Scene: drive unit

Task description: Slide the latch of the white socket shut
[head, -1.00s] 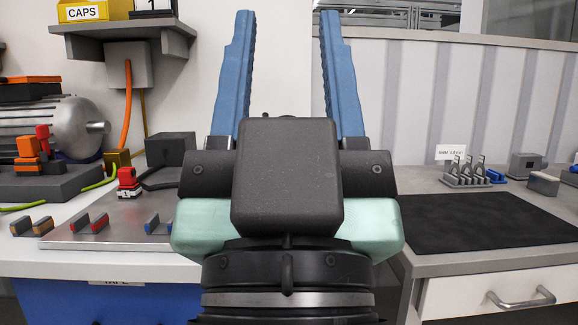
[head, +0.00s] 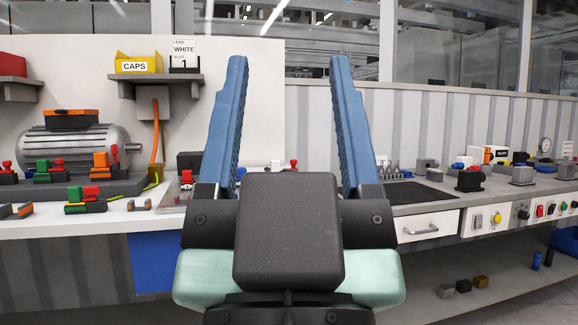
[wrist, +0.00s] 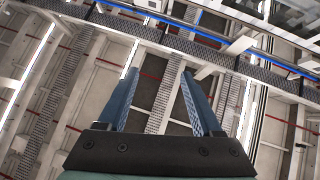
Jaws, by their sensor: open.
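My gripper (head: 287,130) stands upright in the middle of the head view. Its two blue fingers are wide apart with nothing between them. In the wrist view my gripper (wrist: 163,98) is also open and points up at the ceiling. I cannot make out the white socket or its latch for certain. A small white piece (head: 276,164) with red beside it shows between the fingers, far behind them on the bench, its lower part hidden by my gripper. A white block with an orange part (head: 477,155) stands on the right bench.
A grey motor (head: 75,145) and several small coloured connectors stand on the left bench. A yellow CAPS bin (head: 138,64) sits on a wall shelf. A dark mat (head: 408,194) lies on the right bench, above a drawer (head: 426,228).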

